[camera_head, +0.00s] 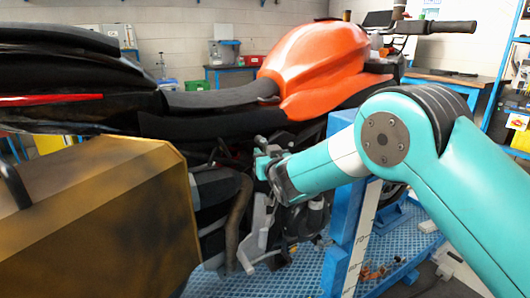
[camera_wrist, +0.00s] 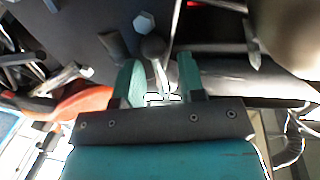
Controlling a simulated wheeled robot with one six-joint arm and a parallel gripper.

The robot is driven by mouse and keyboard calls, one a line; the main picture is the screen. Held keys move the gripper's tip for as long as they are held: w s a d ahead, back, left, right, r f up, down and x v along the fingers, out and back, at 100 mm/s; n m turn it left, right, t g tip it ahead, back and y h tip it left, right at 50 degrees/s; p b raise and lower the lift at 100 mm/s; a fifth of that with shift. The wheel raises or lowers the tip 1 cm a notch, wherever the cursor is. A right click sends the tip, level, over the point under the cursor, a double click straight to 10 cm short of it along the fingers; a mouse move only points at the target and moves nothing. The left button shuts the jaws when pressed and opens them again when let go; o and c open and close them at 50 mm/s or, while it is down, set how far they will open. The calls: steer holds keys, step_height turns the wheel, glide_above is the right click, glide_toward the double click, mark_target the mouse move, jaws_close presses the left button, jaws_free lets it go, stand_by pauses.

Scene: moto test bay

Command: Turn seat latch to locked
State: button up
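The motorcycle has a black seat (camera_head: 205,98) and an orange tank (camera_head: 322,65). My teal gripper (camera_head: 266,165) is below the seat, beside the bike's side. In the wrist view my gripper (camera_wrist: 158,64) has its two fingers apart, with a clear gap between them. A small grey lever with a rounded head (camera_wrist: 153,48) lies in line with this gap, near the fingertips. It may be the seat latch; I cannot tell for sure, nor whether a finger touches it. The latch cannot be made out in the head view.
A large gold case (camera_head: 100,215) stands at the left front, close to my gripper's left. A blue post (camera_head: 345,215) with a ruler stands behind my arm. A hex bolt head (camera_wrist: 143,22) and a dark peg (camera_wrist: 114,46) are near the lever. The blue platform (camera_head: 300,275) lies below.

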steer(key=shift+w+a, duration=0.15)
steer(key=shift+w, duration=0.3)
jaws_close()
